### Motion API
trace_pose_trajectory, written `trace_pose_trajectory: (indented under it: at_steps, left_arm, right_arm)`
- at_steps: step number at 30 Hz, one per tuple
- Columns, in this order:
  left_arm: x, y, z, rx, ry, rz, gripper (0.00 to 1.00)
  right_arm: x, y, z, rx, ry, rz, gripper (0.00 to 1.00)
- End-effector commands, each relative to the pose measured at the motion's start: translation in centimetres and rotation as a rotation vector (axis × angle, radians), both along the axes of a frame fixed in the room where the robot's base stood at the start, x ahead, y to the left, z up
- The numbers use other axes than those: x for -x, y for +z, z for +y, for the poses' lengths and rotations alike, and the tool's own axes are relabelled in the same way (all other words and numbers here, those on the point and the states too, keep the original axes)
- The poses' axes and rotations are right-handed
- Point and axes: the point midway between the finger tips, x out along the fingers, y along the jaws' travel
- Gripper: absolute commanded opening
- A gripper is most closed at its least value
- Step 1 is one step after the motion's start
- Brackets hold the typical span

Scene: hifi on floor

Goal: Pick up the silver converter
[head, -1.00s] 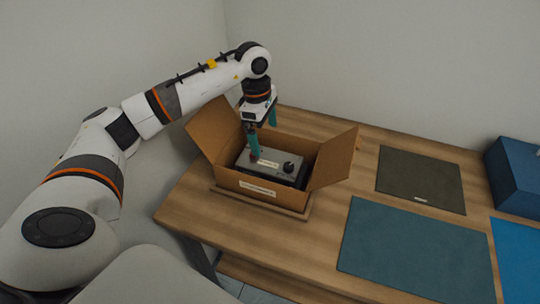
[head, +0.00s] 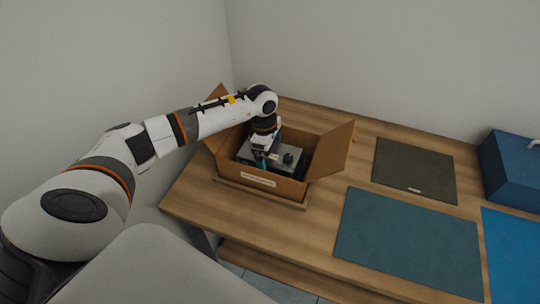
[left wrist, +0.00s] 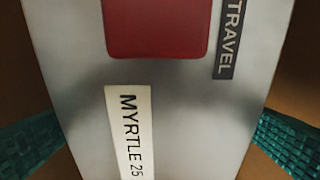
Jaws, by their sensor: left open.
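The silver converter (head: 289,158) lies inside an open cardboard box (head: 245,180) on the wooden table. It is a grey box with a dark knob on top. In the left wrist view the converter's face (left wrist: 190,110) fills the middle, with a red square part, a "TRAVEL" label and a "MYRTLE 25" label. My left gripper (head: 264,160) points down into the box over the converter. Its teal fingers are open and stand on either side of the silver face in the left wrist view. My right gripper is not in view.
The box's raised flaps (head: 333,150) stand around the converter. A dark olive mat (head: 415,168), a teal mat (head: 405,240) and a blue mat (head: 512,250) lie to the right. A blue box (head: 512,170) stands at the far right.

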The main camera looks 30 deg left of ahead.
Motion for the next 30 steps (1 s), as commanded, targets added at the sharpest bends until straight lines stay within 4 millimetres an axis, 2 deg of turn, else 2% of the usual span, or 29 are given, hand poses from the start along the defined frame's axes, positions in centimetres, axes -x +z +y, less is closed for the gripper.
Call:
trace_pose_trajectory:
  at_steps: [3, 15, 24, 30]
  left_arm:
    - [0.0, 0.0, 0.0, 0.0, 0.0, 0.0, 0.98]
    - [0.0, 0.1, 0.0, 0.0, 0.0, 0.0, 0.33]
    - [-0.2, 0.6, 0.0, 0.002, 0.001, -0.006, 0.31]
    - [-0.2, 3.1, 0.0, 0.001, -0.001, -0.01, 0.31]
  right_arm:
    - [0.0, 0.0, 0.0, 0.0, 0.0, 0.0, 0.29]
    - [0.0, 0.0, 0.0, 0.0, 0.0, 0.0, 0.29]
    - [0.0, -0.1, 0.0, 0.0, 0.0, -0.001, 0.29]
    - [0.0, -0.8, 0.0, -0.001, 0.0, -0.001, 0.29]
